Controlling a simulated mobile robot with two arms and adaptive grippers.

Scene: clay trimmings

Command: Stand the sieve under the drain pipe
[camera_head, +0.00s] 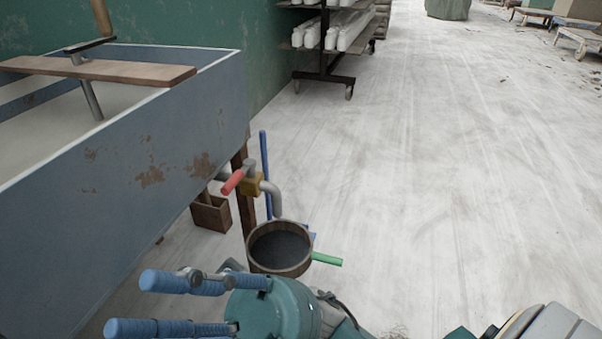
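The sieve (305,262), a round wooden rim with a dark inside, has a green handle (327,259) pointing right. The grey drain pipe (272,196), with a yellow valve and red lever, bends down from the trough; its lower end appears just above the sieve's far rim. I cannot tell how far apart they are or what bears the sieve. My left gripper (135,304), teal with blue fingers, is in front, fingers apart and empty, pointing left, clear of the sieve. Its body is just in front of the sieve's near side. My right gripper is not clearly seen.
The rusty blue-grey trough (110,180) fills the left, with a plank (100,70) across it. A small wooden box (211,214) stands beneath. A blue upright rod (265,165) is by the pipe. A wheeled rack (325,65) stands behind. The pale floor at right is clear.

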